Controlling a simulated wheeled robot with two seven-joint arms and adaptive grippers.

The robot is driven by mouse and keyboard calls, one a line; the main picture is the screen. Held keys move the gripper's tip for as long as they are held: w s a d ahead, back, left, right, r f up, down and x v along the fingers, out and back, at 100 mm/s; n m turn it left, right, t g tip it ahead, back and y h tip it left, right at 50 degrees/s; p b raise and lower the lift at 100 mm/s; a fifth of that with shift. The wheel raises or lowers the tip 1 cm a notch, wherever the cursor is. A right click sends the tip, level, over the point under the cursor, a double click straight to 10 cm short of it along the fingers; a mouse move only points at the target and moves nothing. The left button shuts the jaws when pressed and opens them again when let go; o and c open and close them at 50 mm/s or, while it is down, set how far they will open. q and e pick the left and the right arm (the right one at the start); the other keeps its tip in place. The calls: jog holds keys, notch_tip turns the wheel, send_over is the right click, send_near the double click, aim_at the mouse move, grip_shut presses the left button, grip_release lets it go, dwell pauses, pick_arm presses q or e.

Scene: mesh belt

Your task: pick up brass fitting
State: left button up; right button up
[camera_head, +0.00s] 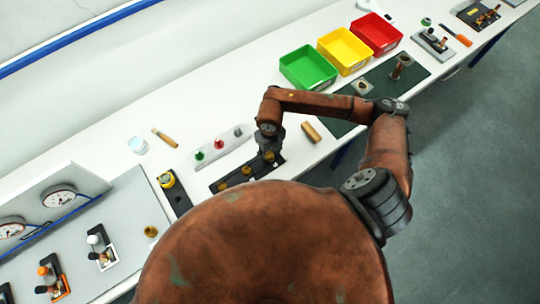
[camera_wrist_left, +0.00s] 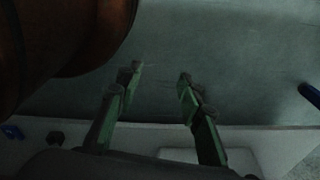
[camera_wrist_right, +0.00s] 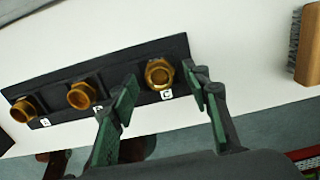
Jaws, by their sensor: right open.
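A black holder (camera_wrist_right: 110,78) carries three brass fittings in a row, with small white letter labels. In the right wrist view the left fitting (camera_wrist_right: 24,109) and middle fitting (camera_wrist_right: 81,95) lie left of my fingers. The right-end fitting (camera_wrist_right: 159,73) shows between the fingertips of my right gripper (camera_wrist_right: 163,85), which is open. I cannot tell whether they touch it. In the head view my right gripper (camera_head: 269,152) is over the right end of the holder (camera_head: 232,180). My left gripper (camera_wrist_left: 160,74) is open and empty over grey floor, outside the head view.
A grey stand with coloured pieces (camera_head: 219,147) is just behind the holder. A wooden-backed brush (camera_head: 311,131) lies to its right. Green (camera_head: 308,68), yellow (camera_head: 345,51) and red (camera_head: 376,35) bins stand farther right. A wood-handled tool (camera_head: 164,138) lies on the left, with white bench around it.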

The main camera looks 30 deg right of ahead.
jog(key=c, duration=0.7)
grip_shut()
pick_arm(q)
jog(key=shift+s+f, duration=0.1)
jog(key=shift+s, duration=0.6)
jog(key=shift+w, duration=0.25)
pick_arm(e)
jog(key=shift+r, duration=0.1)
